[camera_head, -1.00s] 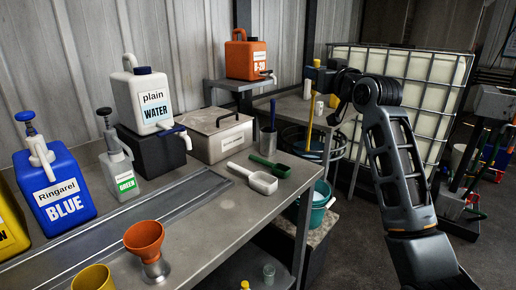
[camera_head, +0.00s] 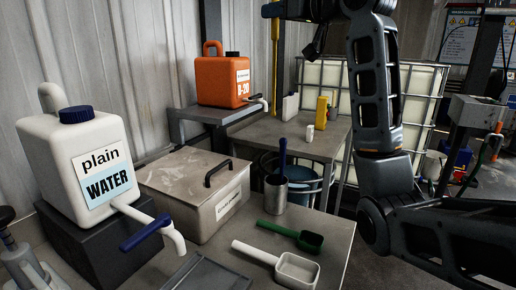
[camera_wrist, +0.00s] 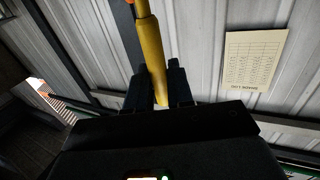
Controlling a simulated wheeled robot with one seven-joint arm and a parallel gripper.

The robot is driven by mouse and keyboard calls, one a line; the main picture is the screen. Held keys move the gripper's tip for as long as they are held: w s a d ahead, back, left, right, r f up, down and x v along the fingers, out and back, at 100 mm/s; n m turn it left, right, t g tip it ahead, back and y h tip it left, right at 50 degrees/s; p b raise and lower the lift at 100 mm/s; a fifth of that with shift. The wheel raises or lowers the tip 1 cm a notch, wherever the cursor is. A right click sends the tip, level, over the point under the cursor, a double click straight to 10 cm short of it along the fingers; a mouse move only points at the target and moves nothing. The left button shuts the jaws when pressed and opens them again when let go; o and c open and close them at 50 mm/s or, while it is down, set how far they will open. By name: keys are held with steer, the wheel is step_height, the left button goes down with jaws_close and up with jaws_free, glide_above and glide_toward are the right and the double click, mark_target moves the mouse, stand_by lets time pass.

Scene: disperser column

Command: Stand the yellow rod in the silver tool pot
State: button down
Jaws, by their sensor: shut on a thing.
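The yellow rod (camera_head: 274,70) hangs upright from my gripper (camera_head: 276,10) at the top of the head view. My gripper is shut on its upper part; the rod also shows between the fingers in the wrist view (camera_wrist: 152,50). The silver tool pot (camera_head: 275,196) stands on the front bench near its back right edge. A blue-handled tool (camera_head: 283,153) stands in the pot. In the head view the rod's lower end is above the pot's mouth, apart from it. How far it is in depth I cannot tell.
A grey lidded box (camera_head: 200,190) stands left of the pot. A green scoop (camera_head: 285,232) and a white scoop (camera_head: 285,265) lie in front of it. The orange jug (camera_head: 222,75) and a yellow item (camera_head: 322,113) stand behind.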

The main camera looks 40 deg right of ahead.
steer(key=shift+w+f, duration=0.15)
steer(key=shift+f, duration=0.25)
step_height(320, 180, down, 27)
steer(key=p, duration=0.1)
steer(key=shift+p, duration=0.4)
steer(key=shift+f, duration=0.15)
steer(key=c, duration=1)
jaws_free()
steer(key=shift+r, duration=0.25)
steer(key=s+b, duration=0.2)
steer(key=s, duration=1)
steer(key=shift+a+b, duration=0.25)
steer(key=shift+b, duration=0.15)
steer(key=shift+s+f, duration=0.1)
steer(key=shift+s, duration=0.05)
